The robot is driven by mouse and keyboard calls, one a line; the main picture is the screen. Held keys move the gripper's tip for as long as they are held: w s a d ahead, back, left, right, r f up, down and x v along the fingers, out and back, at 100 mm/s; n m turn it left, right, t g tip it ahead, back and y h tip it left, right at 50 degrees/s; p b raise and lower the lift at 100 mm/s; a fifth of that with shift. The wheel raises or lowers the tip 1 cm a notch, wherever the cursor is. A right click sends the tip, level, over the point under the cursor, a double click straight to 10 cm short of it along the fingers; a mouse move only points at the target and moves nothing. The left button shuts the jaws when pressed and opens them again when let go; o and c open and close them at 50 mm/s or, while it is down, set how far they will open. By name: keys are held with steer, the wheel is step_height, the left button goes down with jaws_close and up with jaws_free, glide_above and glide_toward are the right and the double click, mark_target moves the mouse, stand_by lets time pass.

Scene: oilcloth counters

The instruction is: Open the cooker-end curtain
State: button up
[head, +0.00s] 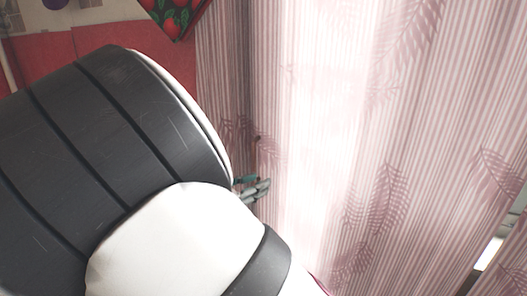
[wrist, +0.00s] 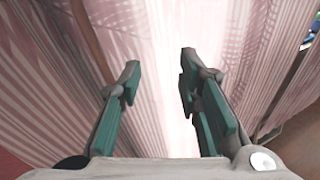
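A pink-and-white striped curtain with a leaf print (head: 330,130) hangs across the middle and right of the head view. It also fills most of the wrist view (wrist: 240,40). My gripper (wrist: 157,70) points at the curtain with its two teal-padded fingers apart. Bright cloth shows between the fingers; I cannot tell whether they touch it. In the head view only a small part of the gripper (head: 254,188) shows beside the curtain's left part, and my arm hides the rest. Whether this is the cooker-end curtain cannot be told.
A red surface (head: 50,62) lies at the left behind my arm. A dark cloth with red fruit (head: 176,14) hangs at the top, left of the curtain. A narrow gap with a pale strip (head: 488,254) shows past the curtain's lower right edge.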

steer(key=a+n+t+y, duration=0.1)
steer(key=a+n+t, duration=0.25)
steer(key=a, duration=0.45)
steer(key=p, duration=0.1)
glide_above(254, 182)
steer(key=shift+w+f, duration=0.15)
steer(key=shift+w, duration=0.2)
steer(key=shift+c, duration=0.2)
jaws_close()
